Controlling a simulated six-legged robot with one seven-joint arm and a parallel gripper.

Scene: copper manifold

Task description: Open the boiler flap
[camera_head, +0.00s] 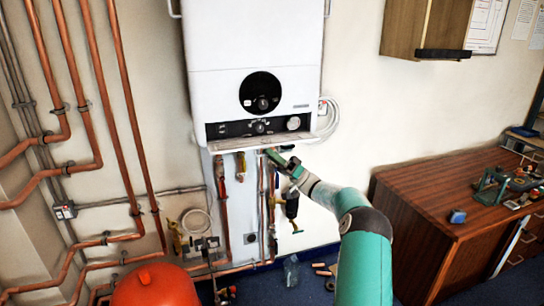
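The white boiler (254,50) hangs on the wall at the upper middle. A round black dial (261,92) sits low on its front. Below that is a dark control strip with knobs (258,127). A pale flap-like ledge (250,142) runs along the boiler's bottom edge; its exact angle is hard to tell. My gripper (275,156) is just under the right part of this ledge, at the end of my green and white arm. Whether it touches the ledge is unclear. The fingers are small and partly hidden, so their opening cannot be made out.
Copper pipes with valves (241,168) hang close below the boiler, beside my gripper. More copper pipes (122,90) line the left wall. A red rounded vessel (156,286) stands at the bottom left. A wooden desk (440,200) with tools fills the right.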

